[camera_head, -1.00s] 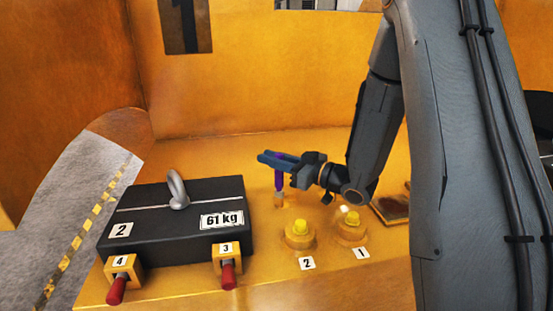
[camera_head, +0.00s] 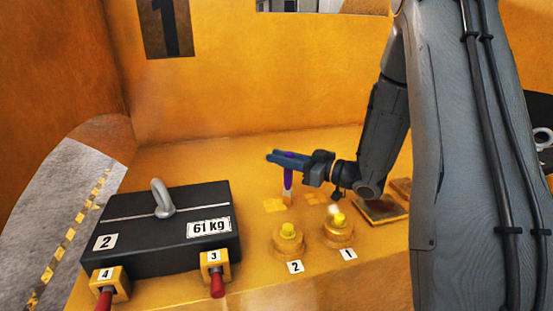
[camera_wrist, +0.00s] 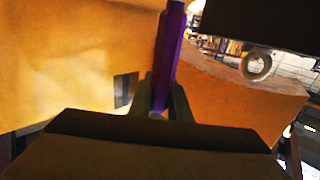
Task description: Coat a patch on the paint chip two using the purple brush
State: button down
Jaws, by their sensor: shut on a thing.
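My gripper (camera_head: 280,157) is shut on the handle of the purple brush (camera_head: 288,178). The brush hangs nearly upright with its tan bristles down, over the yellow bench top. Its purple handle also shows in the wrist view (camera_wrist: 168,50) between my fingers; the bristles are hidden there. I cannot read numbers on these, so I cannot tell which is paint chip two. Whether the bristles touch the surface is unclear.
A black 61 kg block (camera_head: 170,250) with a ring stands at left. Red-handled levers (camera_head: 216,284) and (camera_head: 104,298) and yellow knobs (camera_head: 288,236) and (camera_head: 339,228) line the front. Dark brown flat plates (camera_head: 380,209) lie right, partly behind my arm. A yellow wall (camera_head: 260,80) stands behind.

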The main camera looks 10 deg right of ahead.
notch_tip(320, 180, up, 7)
jog(key=p, duration=0.4)
jog(key=shift+r+p, duration=0.2)
jog(key=shift+p, duration=0.1)
jog(key=shift+s+a, duration=0.1)
jog(key=shift+a, duration=0.1)
dwell(0.5)
